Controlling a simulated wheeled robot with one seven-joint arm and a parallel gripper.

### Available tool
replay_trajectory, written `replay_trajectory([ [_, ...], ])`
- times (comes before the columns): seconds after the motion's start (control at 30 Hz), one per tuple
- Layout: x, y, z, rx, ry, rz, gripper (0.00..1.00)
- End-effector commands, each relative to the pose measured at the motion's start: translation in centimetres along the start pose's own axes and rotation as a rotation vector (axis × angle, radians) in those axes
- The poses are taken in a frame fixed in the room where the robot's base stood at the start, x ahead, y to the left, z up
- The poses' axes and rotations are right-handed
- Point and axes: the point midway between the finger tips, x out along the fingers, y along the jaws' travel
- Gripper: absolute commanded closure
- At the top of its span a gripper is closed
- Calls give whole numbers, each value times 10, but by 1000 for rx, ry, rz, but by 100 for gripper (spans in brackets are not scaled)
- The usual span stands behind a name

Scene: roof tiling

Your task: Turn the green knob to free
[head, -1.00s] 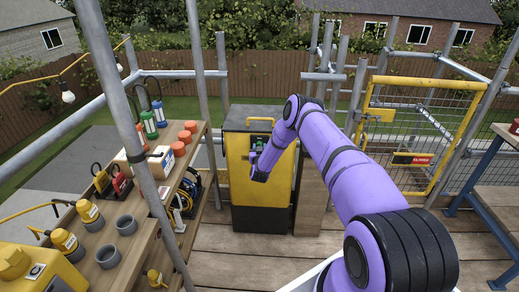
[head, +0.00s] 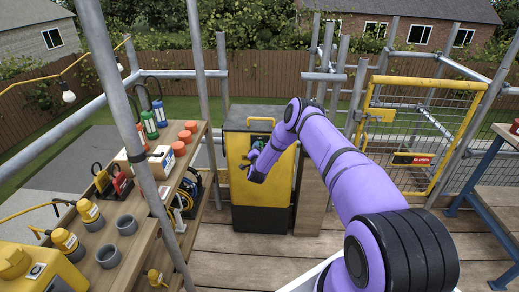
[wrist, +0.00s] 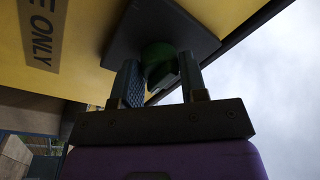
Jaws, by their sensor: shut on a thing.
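The green knob (wrist: 158,62) sits on a dark square plate (wrist: 150,30) on the yellow face of a cabinet (head: 243,190). In the wrist view my gripper (wrist: 158,72) has one finger on each side of the knob and is shut on it. In the head view my gripper (head: 248,160) is at the upper front of the cabinet, and my wrist partly hides the knob. The knob's markings cannot be read.
A wooden shelf (head: 135,200) with orange caps (head: 179,148), grey cups (head: 108,257) and bottles stands left. A scaffold pole (head: 125,120) rises in front of it. A yellow mesh gate (head: 420,130) is right. The plank floor (head: 240,265) before the cabinet is clear.

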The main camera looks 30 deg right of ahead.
Motion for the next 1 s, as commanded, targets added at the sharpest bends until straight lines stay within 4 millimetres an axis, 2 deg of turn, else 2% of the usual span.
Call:
replay_trajectory([
  [0.63,0,1,-1,45,5,4,84],
  [0.67,0,1,-1,45,5,4,54],
  [0.73,0,1,-1,45,4,4,38],
  [1.0,0,0,0,45,3,4,36],
])
